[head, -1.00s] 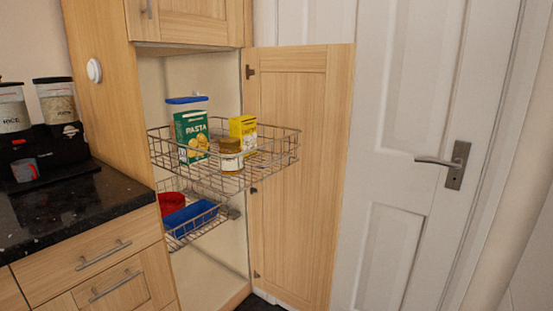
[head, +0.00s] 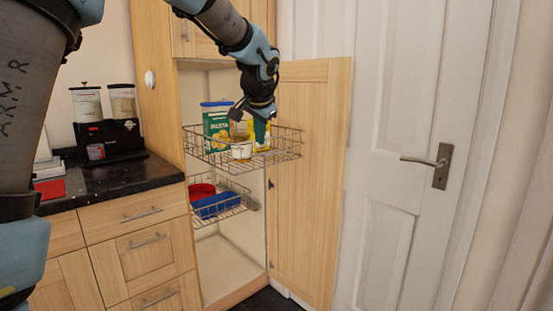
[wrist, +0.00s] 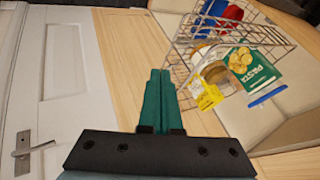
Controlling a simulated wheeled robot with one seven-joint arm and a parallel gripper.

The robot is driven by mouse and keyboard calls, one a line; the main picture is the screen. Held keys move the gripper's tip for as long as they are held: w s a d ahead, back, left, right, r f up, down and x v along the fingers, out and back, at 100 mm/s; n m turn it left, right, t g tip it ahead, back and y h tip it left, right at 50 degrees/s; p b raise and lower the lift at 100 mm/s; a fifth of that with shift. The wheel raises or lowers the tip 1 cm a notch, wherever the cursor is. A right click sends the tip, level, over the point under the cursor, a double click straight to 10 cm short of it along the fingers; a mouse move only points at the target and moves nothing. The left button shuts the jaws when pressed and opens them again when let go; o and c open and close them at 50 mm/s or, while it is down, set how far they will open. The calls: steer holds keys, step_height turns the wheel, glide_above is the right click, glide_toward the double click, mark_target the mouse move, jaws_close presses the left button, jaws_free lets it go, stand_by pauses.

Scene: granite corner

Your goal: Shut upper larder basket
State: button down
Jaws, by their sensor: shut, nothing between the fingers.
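The upper larder basket (head: 285,150) is a wire basket pulled out of the tall wooden cupboard.
The cupboard door (head: 312,190) stands open, right of the basket. A dark worktop (head: 110,178) with dispensers (head: 105,120) is at left. A white door (head: 390,230) is at right.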

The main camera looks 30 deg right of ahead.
steer(key=p+x, duration=0.1)
steer(key=x, duration=0.2)
steer(key=w+p+x, duration=0.1)
steer(key=x, duration=0.3)
steer(key=r+p+x, duration=0.1)
steer(key=x, duration=0.2)
steer(key=shift+w+a+f, duration=0.15)
steer(key=shift+w+f, duration=0.1)
steer(key=shift+w, duration=0.35)
steer(key=shift+w+a+f+p, duration=0.1)
steer(key=shift+w+f+p, duration=0.1)
steer(key=shift+w+p, duration=0.4)
steer(key=shift+w, duration=0.2)
